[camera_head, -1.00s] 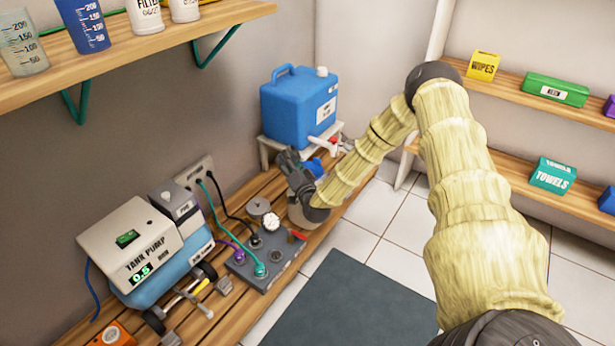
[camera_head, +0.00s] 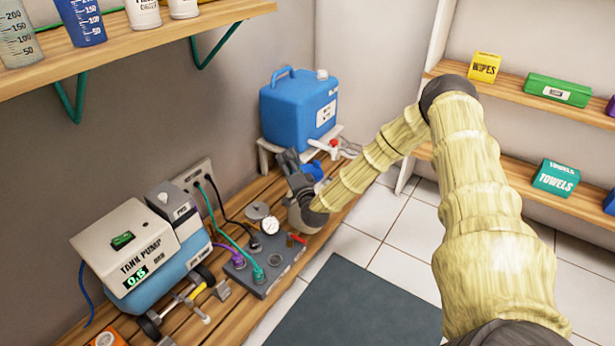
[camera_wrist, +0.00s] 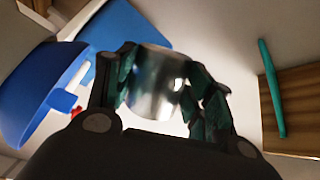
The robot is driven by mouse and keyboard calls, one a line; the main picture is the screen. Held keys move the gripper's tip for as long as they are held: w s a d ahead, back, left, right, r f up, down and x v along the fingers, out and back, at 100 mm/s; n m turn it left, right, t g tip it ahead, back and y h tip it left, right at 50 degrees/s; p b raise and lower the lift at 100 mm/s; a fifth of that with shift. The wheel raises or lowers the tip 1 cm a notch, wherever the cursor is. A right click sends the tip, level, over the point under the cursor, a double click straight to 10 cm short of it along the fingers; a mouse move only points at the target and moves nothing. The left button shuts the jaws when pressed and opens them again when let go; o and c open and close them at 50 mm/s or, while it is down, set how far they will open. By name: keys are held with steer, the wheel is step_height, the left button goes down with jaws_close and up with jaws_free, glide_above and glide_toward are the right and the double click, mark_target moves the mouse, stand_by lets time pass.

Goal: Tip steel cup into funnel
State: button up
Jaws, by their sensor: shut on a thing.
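The steel cup (camera_wrist: 158,85) is shiny and held between the fingers of my gripper (camera_wrist: 165,95) in the wrist view. My gripper is shut on its sides. In the head view my gripper (camera_head: 290,165) is above the bench, in front of the blue jug, and I cannot make out the cup there. A blue rounded part, probably the funnel (camera_head: 314,170), shows just right of my gripper. In the wrist view a large blue curved rim (camera_wrist: 22,95), likely the same funnel, is left of the cup and apart from it. The cup's contents are not visible.
A blue jug (camera_head: 290,108) with a red-handled tap (camera_head: 325,148) stands on a white stand behind my gripper. A tank pump (camera_head: 130,255) and a grey block with a gauge and hoses (camera_head: 265,270) occupy the bench. A shelf bracket (camera_wrist: 272,90) shows in the wrist view.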

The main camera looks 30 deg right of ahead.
steer(key=shift+d+f+m+b, duration=0.1)
steer(key=shift+f+m+b, duration=0.45)
steer(key=shift+m+b, duration=0.25)
steer(key=shift+s+d+r, duration=0.1)
steer(key=shift+r, duration=0.2)
steer(key=shift+d, duration=0.1)
steer(key=shift+d, duration=0.1)
steer(key=shift+s+d, duration=0.1)
steer(key=shift+d+m+b, duration=0.15)
steer(key=shift+m+b, duration=0.15)
steer(key=shift+m, duration=0.2)
steer(key=shift+s+d+r+h, duration=0.15)
steer(key=shift+d+h, duration=0.1)
steer(key=shift+h, duration=0.15)
steer(key=shift+m, duration=0.3)
steer(key=shift+a+r+m+b, duration=0.25)
steer(key=shift+m+b, duration=0.25)
steer(key=shift+b, duration=0.15)
